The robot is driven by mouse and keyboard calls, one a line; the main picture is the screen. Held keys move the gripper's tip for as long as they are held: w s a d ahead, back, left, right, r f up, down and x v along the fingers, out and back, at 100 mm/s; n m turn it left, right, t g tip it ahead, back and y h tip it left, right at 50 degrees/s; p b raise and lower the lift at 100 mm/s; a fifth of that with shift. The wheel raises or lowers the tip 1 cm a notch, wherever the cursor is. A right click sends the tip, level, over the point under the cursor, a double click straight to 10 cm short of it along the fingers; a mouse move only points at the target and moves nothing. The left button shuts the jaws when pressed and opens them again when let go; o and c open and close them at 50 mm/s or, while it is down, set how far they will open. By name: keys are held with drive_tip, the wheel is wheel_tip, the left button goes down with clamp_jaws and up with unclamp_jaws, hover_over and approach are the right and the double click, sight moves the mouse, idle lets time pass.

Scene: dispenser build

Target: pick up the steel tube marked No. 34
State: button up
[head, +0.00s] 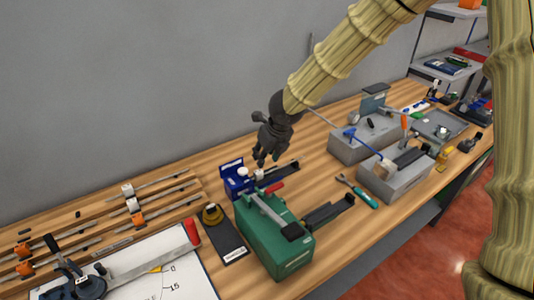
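My gripper (266,158) is dark grey and points down above the bench, over the blue fixture (237,179) and close above the far end of the green block (273,236). Its fingers are small and dark here, and I cannot tell whether they are apart or closed. A small pale cylindrical piece (259,174) stands just below the fingertips, with a gap that I cannot judge. Another white-topped piece (242,171) is at the blue fixture. No marking No. 34 is readable, so I cannot tell which piece is the steel tube.
Slotted wooden rails with rods and orange clamps (137,219) lie at the left. A white angle sheet (184,280) lies in front. Grey blocks (396,184) and a teal-handled tool (364,198) are to the right. A grey wall stands behind the bench.

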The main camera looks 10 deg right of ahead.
sight(259, 171)
drive_tip(key=shift+x, duration=5.4)
drive_tip(key=shift+w+r, duration=0.1)
drive_tip(key=shift+w, duration=0.05)
drive_tip(key=shift+c, duration=0.5)
drive_tip(key=c, duration=0.7)
drive_tip(key=shift+p, duration=0.3)
drive_tip(key=shift+d+r, duration=0.1)
drive_tip(key=shift+d, duration=0.05)
